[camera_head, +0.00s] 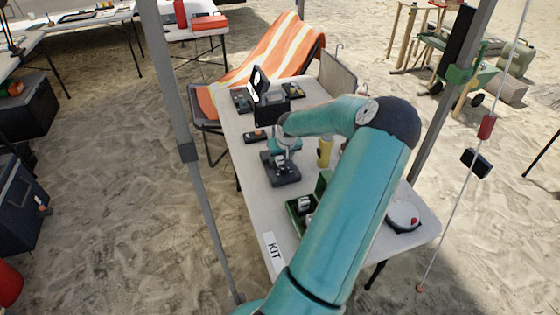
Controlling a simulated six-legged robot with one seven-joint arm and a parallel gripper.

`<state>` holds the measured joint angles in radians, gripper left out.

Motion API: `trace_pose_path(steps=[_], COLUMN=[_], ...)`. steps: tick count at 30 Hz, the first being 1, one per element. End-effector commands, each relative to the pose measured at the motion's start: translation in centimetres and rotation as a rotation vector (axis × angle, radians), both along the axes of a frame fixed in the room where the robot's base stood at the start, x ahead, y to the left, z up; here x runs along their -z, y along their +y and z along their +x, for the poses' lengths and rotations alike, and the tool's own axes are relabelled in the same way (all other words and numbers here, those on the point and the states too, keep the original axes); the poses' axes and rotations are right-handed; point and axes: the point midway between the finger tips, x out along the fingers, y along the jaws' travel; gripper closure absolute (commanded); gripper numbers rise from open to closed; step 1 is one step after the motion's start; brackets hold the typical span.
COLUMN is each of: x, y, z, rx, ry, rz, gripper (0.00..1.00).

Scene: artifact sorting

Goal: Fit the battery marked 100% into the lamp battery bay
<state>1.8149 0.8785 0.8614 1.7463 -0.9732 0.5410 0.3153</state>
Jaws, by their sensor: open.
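My teal arm reaches across the white table (232,130), and my gripper (284,154) points down over a dark grey block-like device (281,174). The jaws are open, but the fingertips are too small to make out clearly. I cannot tell whether they touch the device. A black upright unit (270,110) with a raised panel stands behind the gripper. I cannot tell which of these is the lamp. A green box (291,213) holds small grey-white items (304,203); my arm hides part of it. No 100% marking is readable.
A small dark item with an orange spot (255,137) lies left of my gripper. A yellow cylinder (324,152) stands right of it. A round white dish (403,216) sits at the table's right end. A grey canopy pole (186,150) rises beside the table's left side.

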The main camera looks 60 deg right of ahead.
Motion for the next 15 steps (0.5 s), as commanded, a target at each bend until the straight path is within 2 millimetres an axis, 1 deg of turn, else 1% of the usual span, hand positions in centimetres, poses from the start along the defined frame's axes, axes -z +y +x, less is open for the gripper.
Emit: trace_pose_path(steps=[1, 4, 11, 12, 14, 15], x=[0.7, 1.5, 1.7, 1.7, 1.7, 1.7], y=[-0.1, -0.4, -0.5, -0.5, -0.5, -0.5], z=[0.5, 0.7, 0.8, 0.8, 0.7, 0.7], rx=[-0.002, -0.001, -0.001, -0.001, -0.001, -0.001], ry=[-0.002, -0.002, -0.001, -0.001, -0.001, -0.001], rz=[0.002, 0.001, -0.002, -0.002, -0.002, -0.002], gripper=[0.45, 0.45, 0.45, 0.47, 0.59, 0.67])
